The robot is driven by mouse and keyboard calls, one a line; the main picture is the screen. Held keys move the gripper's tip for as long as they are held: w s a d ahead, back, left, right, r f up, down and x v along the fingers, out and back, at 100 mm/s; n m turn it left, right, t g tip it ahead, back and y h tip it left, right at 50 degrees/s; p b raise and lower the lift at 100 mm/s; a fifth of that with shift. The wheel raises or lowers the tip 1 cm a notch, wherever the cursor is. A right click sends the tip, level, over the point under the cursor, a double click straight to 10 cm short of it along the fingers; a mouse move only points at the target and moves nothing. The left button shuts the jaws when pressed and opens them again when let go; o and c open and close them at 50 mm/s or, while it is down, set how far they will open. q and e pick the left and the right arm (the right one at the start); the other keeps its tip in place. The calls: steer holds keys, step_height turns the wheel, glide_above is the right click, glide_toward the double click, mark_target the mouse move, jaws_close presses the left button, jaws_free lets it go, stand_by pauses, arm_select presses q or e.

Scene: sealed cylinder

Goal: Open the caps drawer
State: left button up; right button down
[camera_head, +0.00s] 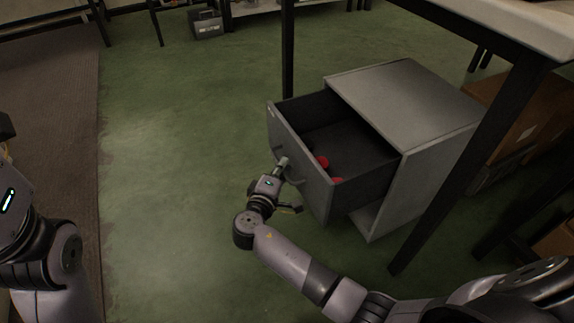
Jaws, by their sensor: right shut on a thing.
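A grey cabinet (422,95) stands on the green floor under a table. Its top drawer (309,190) is pulled well out toward the left, and its dark inside shows. Red caps (321,161) lie in the drawer near its front wall; a second one is partly hidden by the wall. My right gripper (284,170) is at the outer face of the drawer front, shut on the drawer handle, which is mostly hidden by the fingers. My left arm shows at the left edge, but its gripper is out of the picture.
Dark table legs (467,160) stand in front of and behind the cabinet. Brown boxes (521,105) are at the right behind it. The green floor (180,150) left of the drawer is clear. A dark case (206,25) stands far back.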

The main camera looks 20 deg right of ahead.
steer(key=c, duration=1.7)
jaws_free()
steer(key=v, duration=1.2)
